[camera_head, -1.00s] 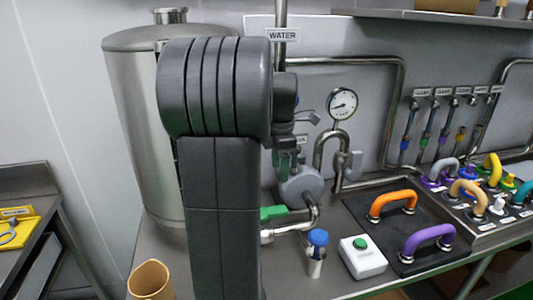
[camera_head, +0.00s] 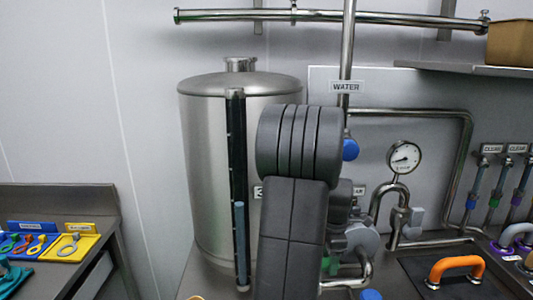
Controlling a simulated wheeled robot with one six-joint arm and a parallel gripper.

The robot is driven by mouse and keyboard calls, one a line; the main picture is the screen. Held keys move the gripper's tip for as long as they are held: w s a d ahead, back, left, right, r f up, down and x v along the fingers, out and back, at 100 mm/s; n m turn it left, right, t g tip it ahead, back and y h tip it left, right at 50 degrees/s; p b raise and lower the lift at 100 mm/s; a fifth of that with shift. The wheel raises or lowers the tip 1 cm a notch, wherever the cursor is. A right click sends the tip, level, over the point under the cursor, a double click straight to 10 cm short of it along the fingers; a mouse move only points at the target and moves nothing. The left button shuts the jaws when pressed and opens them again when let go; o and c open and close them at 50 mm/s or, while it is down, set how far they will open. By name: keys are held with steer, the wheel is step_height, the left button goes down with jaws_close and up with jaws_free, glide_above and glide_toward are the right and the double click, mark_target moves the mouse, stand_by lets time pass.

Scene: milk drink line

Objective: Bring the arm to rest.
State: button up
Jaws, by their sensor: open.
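My arm's thick dark grey links stand upright in the middle of the camera view, in front of the steel tank (camera_head: 215,150) and the pipework. A smaller dark part of the arm shows just right of the upright link. I cannot make out my gripper's fingers; they are hidden behind the arm. Nothing held can be seen.
Right of the arm are a pressure gauge (camera_head: 404,157), steel pipes and a black mat with an orange handle (camera_head: 456,268). A WATER label (camera_head: 346,87) hangs above. A side bench at left holds a yellow tray (camera_head: 72,247). A shelf (camera_head: 470,69) juts out upper right.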

steer(key=shift+r, duration=0.1)
stand_by(0.3)
step_height(320, 180, up, 13)
step_height(320, 180, down, 14)
steer(key=shift+r, duration=0.2)
steer(key=shift+s+r+m, duration=0.15)
steer(key=shift+m, duration=0.15)
steer(key=shift+s+m, duration=0.35)
steer(key=shift+m, duration=0.25)
steer(key=shift+r, duration=0.1)
